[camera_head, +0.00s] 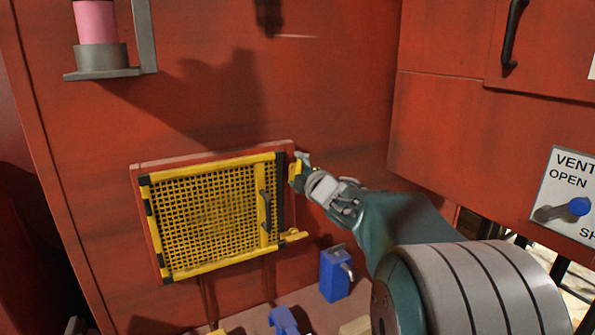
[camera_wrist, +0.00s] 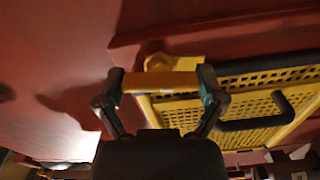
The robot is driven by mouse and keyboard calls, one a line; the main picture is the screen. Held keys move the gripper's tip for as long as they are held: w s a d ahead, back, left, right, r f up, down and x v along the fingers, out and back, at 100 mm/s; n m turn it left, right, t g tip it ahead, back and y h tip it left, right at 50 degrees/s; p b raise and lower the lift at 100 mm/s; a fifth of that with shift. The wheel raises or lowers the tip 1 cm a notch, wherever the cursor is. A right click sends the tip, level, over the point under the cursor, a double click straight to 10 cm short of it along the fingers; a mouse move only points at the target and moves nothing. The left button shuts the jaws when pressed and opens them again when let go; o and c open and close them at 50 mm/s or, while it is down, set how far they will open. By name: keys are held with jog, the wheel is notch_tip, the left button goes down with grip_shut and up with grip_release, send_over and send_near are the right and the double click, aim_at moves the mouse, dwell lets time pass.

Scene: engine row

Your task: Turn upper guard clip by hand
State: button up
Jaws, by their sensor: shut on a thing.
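The yellow mesh guard (camera_head: 210,213) sits on the red wall in the head view, with a dark handle (camera_head: 265,210) near its right edge. The upper guard clip (camera_head: 294,174) is a small yellow piece at the guard's upper right corner, partly hidden by my gripper (camera_head: 302,166). In the wrist view the yellow clip (camera_wrist: 160,81) lies across between the two fingers of my gripper (camera_wrist: 160,88), which is shut on it. The lower clip (camera_head: 294,236) is yellow and points out to the right at the guard's lower right corner.
A blue box (camera_head: 335,273) with a lever stands below right of the guard. A pink cylinder (camera_head: 97,22) sits in a grey bracket at upper left. A vent panel (camera_head: 565,195) with a blue-knobbed lever is at far right.

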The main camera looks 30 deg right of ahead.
jog(key=shift+f+n, duration=0.1)
jog(key=shift+n, duration=0.7)
jog(key=o, duration=0.8)
jog(key=shift+w+a+f, duration=0.1)
jog(key=s, duration=1.2)
